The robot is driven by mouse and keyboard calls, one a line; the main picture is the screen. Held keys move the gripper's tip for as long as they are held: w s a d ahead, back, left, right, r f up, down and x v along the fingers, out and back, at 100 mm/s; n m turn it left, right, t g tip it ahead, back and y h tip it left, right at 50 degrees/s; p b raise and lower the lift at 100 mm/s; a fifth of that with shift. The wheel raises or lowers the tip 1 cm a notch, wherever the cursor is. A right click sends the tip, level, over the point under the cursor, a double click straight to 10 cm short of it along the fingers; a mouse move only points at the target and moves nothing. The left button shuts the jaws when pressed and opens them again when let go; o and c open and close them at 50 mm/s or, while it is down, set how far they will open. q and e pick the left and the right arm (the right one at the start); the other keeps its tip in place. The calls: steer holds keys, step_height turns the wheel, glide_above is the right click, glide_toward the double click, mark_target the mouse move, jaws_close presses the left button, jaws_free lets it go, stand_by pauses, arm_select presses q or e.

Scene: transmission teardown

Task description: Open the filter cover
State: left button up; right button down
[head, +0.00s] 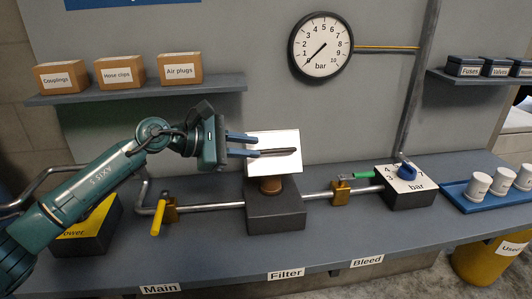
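The filter housing (275,214) is a dark grey box on the bench behind the "Filter" label, with pipes on both sides. A brown cylinder (270,186) shows at its top. A white plate (275,138), apparently the filter cover, stands steeply tilted above and behind the cylinder; its hinge side is hidden. My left gripper (259,147) reaches in from the left, its fingers apart in front of the plate's left part. A dark bar lies across the plate beside the lower fingertip. I cannot tell whether the fingers touch the plate. My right gripper is out of view.
A yellow-handled valve (158,217) stands left of the filter, and a green-handled brass valve (342,193) stands right of it. A grey box with a blue knob (405,171) and a blue tray (471,203) with white cups are further right. The front bench strip is clear.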

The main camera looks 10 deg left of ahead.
arm_select(q)
steer(key=b+v, duration=0.1)
steer(key=v, duration=0.6)
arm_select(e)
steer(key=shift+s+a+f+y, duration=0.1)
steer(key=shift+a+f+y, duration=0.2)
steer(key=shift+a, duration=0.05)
